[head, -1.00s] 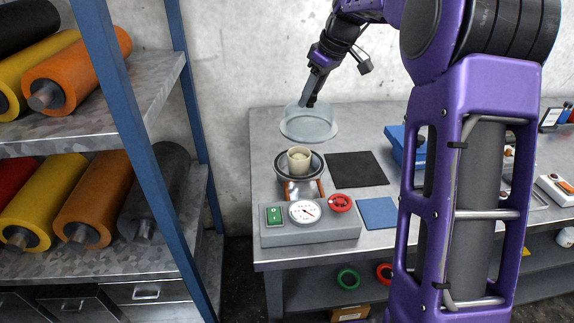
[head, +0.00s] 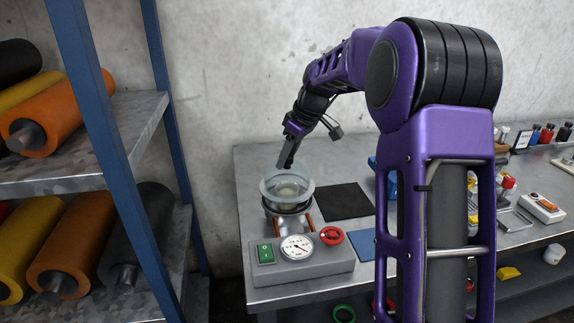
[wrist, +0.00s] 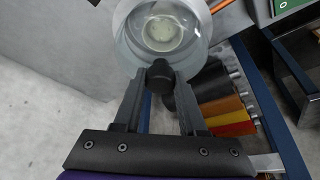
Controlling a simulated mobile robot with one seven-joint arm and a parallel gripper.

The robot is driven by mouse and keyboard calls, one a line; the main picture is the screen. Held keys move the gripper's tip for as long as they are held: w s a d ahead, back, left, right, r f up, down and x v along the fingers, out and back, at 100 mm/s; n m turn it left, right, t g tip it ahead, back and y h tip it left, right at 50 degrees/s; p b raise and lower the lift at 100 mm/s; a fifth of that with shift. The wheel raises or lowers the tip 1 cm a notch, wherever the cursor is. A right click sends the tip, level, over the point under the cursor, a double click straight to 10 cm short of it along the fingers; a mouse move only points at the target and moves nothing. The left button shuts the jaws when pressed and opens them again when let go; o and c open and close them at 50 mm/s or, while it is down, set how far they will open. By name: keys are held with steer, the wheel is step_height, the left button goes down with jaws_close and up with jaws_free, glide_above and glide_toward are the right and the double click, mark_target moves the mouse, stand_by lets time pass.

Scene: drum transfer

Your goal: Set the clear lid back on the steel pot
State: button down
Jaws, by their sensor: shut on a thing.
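My gripper (head: 287,164) is shut on the black knob (wrist: 160,76) of the clear lid (head: 270,187). The lid is a see-through dome with a wide rim, and it also shows in the wrist view (wrist: 128,40). It is over the steel pot (head: 289,210), which stands on orange legs behind the control box. The pot's dark rim shows just under the lid. I cannot tell whether lid and pot touch. A pale round thing (head: 288,189) in the pot shows blurred through the lid.
A grey control box (head: 335,266) with a green switch, a dial and a red knob stands in front of the pot. A black mat (head: 344,201) lies to its right. A blue-posted shelf (head: 105,130) with coloured rollers stands at the left.

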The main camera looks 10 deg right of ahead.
mark_target(287, 166)
steer(key=shift+f, duration=0.85)
steer(key=shift+f, duration=0.1)
steer(key=shift+f+b, duration=0.5)
steer(key=shift+f, duration=0.05)
steer(key=shift+c, duration=2.3)
jaws_free()
steer(key=shift+r, duration=0.1)
steer(key=shift+r, duration=0.25)
steer(key=p+v, duration=0.2)
steer(key=v, duration=1)
steer(key=shift+r, duration=0.3)
steer(key=shift+w, duration=0.1)
